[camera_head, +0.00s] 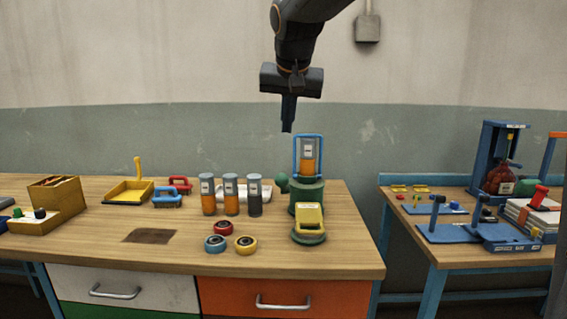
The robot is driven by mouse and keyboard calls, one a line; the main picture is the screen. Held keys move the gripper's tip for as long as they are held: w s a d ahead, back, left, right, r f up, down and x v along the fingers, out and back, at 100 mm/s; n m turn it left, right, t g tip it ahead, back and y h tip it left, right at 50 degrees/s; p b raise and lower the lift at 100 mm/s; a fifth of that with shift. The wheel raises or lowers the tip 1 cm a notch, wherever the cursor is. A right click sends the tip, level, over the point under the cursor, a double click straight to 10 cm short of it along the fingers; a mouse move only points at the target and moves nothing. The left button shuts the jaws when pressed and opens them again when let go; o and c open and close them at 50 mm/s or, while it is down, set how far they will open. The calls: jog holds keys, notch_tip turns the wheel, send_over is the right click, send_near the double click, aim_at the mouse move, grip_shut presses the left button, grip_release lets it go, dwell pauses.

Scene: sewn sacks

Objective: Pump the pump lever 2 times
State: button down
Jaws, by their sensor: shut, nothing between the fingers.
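My gripper (287,128) points straight down with its fingers shut and empty. It hangs in the air, just above and left of a blue frame (323,150) on a green round base (309,191). A canister with a grey top and orange lower part (307,158) stands in that frame. A green ball (283,183) sits at the left of the base; whether it is joined to it I cannot tell. No part is clearly recognisable as the pump lever. A yellow upright handle (138,168) rises behind a yellow tray (127,192) at the left.
Several canisters (231,196) stand mid-table. A yellow box (57,202) is at far left. A second table at right holds a blue stand (492,155). The table's front left is mostly clear.

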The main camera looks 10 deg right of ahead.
jog(key=shift+f, duration=0.1)
jog(key=p, duration=0.2)
send_over(284, 176)
jog(key=f, duration=0.7)
jog(key=shift+d+f, duration=0.2)
jog(key=shift+f, duration=0.1)
jog(key=f, duration=0.4)
jog(key=shift+a, duration=0.25)
jog(key=shift+f, duration=0.15)
